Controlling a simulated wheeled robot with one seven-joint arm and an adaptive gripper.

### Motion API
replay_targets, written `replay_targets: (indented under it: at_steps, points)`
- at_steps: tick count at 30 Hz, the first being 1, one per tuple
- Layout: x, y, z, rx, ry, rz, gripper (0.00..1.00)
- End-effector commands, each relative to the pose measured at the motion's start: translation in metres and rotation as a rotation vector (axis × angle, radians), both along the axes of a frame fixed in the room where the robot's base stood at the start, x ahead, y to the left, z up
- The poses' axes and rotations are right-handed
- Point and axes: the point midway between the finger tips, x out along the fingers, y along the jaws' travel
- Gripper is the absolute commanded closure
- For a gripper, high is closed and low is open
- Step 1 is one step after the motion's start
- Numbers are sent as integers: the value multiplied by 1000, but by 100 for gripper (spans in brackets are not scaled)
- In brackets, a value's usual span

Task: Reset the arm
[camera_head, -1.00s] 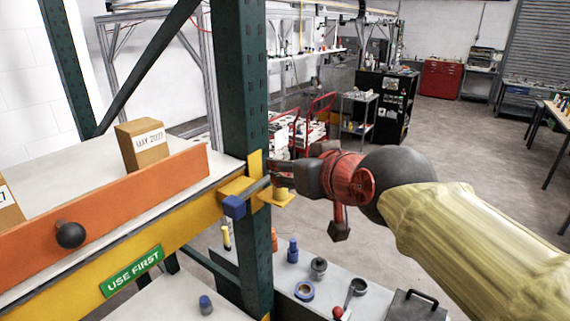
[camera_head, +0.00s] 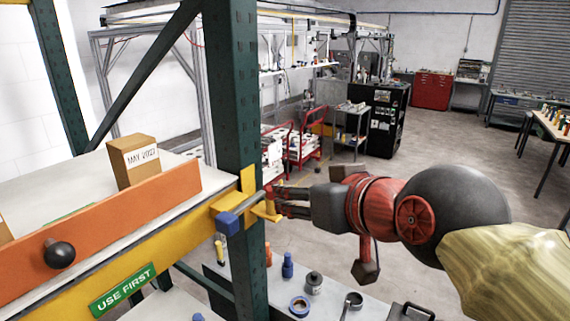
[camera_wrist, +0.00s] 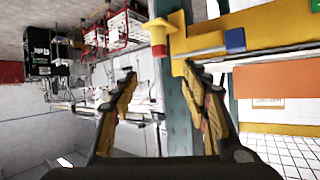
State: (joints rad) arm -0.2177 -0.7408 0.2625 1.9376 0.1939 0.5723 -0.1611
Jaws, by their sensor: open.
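My gripper (camera_head: 278,203) is open beside the green rack post (camera_head: 240,160), its fingers pointing left toward the yellow bracket. In the wrist view, my two fingers (camera_wrist: 160,72) are spread with nothing held between them. A grey bar with a blue end (camera_head: 229,222) runs through the yellow bracket (camera_head: 250,184) on the post. Whether a fingertip touches the bracket cannot be told.
An orange board (camera_head: 100,222) with a black knob (camera_head: 60,254) fronts the shelf, with a cardboard box (camera_head: 134,162) behind it. A lower bench (camera_head: 335,303) holds a tape roll, bottles and small tools. Open floor (camera_head: 440,140) lies to the right.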

Motion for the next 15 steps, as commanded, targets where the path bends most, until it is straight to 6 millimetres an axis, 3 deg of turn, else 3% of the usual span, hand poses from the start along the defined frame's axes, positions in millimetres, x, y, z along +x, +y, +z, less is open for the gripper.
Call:
replay_targets:
  at_steps: [5, 9, 15]
  points:
    - [-32, -17, -98, -48, 215, -31, 54]
    - [-70, -47, -186, -95, 388, -96, 54]
    - [-127, -90, -293, -146, 577, -198, 54]
